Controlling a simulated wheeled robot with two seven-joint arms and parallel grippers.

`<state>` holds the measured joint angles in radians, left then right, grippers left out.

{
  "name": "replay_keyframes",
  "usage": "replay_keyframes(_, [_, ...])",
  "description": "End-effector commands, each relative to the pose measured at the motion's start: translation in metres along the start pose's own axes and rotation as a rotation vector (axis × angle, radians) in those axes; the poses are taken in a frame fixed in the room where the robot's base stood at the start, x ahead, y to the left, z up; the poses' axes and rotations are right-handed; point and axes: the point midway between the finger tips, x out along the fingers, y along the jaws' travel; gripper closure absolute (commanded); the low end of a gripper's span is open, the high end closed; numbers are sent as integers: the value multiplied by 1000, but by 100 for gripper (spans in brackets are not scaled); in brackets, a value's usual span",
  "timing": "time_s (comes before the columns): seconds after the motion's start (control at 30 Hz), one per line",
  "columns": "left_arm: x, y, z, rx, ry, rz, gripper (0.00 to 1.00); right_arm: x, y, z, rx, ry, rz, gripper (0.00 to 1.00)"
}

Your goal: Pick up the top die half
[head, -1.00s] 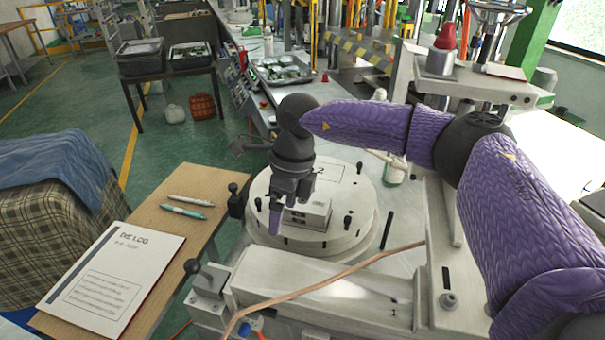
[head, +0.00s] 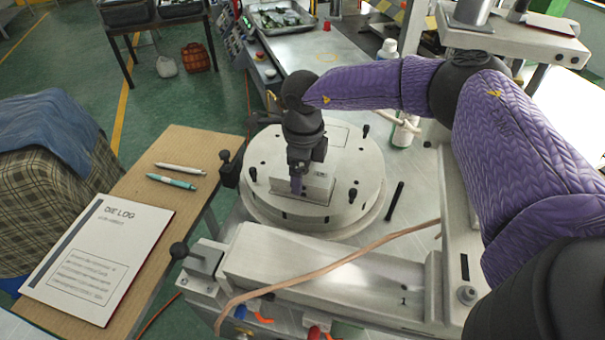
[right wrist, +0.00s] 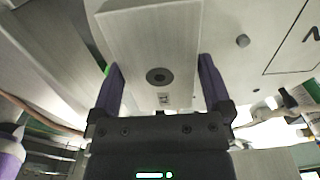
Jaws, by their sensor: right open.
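The metal die block (head: 318,188) sits on the round metal plate (head: 358,212) in the middle of the head view. I cannot make out the seam between its halves. My right gripper (head: 297,188) comes down over the block and partly hides it. In the right wrist view the die block (right wrist: 150,45) lies between the two purple fingers of the open right gripper (right wrist: 162,85), with a dark round hole in its face. Small gaps show between the fingers and the block sides. My left gripper is not in view.
Black pegs (head: 352,196) stand on the round plate around the block. A copper-coloured hose (head: 330,258) crosses the machine rail in front. A wooden table at left holds a die log (head: 98,250) and two pens (head: 172,181).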

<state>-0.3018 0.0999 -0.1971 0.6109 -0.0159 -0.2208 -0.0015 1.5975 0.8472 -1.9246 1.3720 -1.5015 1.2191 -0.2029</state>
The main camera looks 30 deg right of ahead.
Motion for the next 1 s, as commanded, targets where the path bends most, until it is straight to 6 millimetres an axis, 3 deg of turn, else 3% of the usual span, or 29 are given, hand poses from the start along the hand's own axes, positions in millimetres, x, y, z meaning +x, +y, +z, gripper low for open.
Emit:
replay_keyframes(0.13, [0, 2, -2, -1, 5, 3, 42, -1, 0, 0, 0, 0, 0, 0])
replay_keyframes(0.17, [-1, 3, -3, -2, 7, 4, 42, -1, 0, 0, 0, 0, 0, 4])
replay_keyframes(0.57, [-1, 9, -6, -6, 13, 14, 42, -1, 0, 0, 1, 0, 0, 89])
replay_keyframes(0.8, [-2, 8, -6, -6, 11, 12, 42, -5, 0, 0, 1, -2, 0, 90])
replay_keyframes(0.87, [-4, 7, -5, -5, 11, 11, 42, -15, 0, 1, 1, -3, -1, 90])
replay_keyframes(1.0, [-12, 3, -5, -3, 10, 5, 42, -54, 0, 1, 1, -5, -2, 90])
